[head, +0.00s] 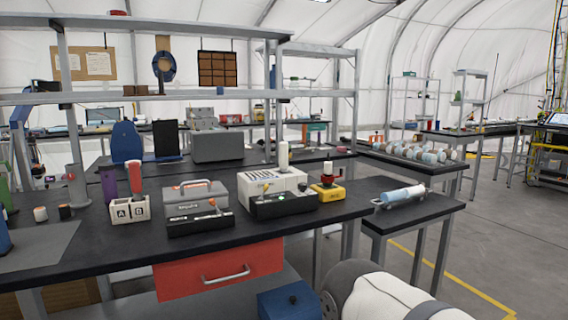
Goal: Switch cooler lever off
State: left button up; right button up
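Two low black control boxes stand near the front edge of the black workbench (100,245). The left black box (200,225) has a small orange-tipped lever (213,203) on top. The right black box (285,207) also has an orange-tipped lever (266,186) and shows a small green light. Their labels are too small to read, so I cannot tell which one is the cooler's. A grey case (196,195) with a handle sits behind the left box, and a white slotted unit (272,184) behind the right one. Neither of my grippers is in view.
A red drawer (218,269) hangs below the bench. A side table (420,209) holds a pale blue cylinder (402,195). Floor is open at right.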

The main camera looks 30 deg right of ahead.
aim_at(266, 186)
jog(key=i+l, duration=0.1)
jog(key=l, duration=0.75)
jog(key=i+l, duration=0.1)
jog(key=l, duration=0.75)
